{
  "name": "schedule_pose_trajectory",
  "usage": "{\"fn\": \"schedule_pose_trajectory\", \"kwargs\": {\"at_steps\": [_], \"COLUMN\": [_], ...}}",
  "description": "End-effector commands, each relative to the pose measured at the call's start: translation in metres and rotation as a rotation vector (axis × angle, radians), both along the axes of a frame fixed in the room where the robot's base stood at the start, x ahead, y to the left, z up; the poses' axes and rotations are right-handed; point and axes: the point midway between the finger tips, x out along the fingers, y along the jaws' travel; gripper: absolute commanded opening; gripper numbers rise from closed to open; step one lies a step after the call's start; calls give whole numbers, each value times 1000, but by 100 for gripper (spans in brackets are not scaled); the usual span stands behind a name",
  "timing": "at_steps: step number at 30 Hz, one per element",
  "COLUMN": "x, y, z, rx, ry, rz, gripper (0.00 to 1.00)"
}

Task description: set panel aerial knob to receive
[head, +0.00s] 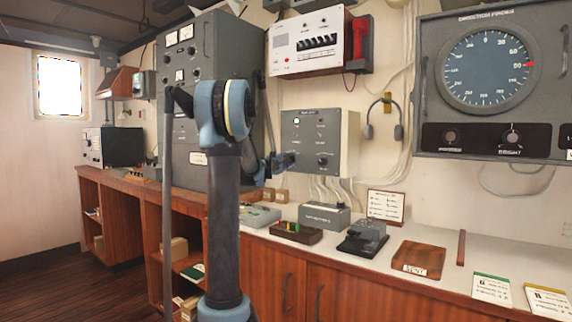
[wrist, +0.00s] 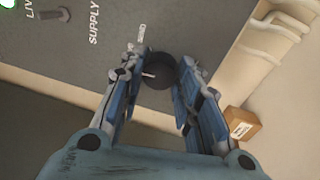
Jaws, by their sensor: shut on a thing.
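The grey wall panel (head: 306,128) hangs above the counter, with small lamps and knobs on its face. My gripper (head: 287,160) is at the lower left part of this panel. In the wrist view the fingers of my gripper (wrist: 160,82) are on both sides of a round black knob (wrist: 160,72) and are shut on it. A white pointer line shows on the knob, pointing toward the left of the wrist view. A small label beside the knob is too blurred to read. The panel (wrist: 90,65) also shows there, with the word SUPPLY.
A headset (head: 384,118) hangs to the right. A tall grey cabinet (head: 210,100) stands close on the left.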

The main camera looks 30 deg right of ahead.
Motion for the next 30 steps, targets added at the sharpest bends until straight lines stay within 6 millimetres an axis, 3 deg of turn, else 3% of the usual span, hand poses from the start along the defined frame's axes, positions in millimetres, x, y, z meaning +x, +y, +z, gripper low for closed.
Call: {"fn": "schedule_pose_trajectory", "kwargs": {"at_steps": [20,21,24,30], "x": [-2,-2,-2,-1], "y": [0,0,0,0], "z": [-3,-3,-3,-2], "rx": [33,33,32,30], "ry": [-71,-71,-71,-70], "rz": [-3,-2,-2,-1], "gripper": [7,33,52,52]}}
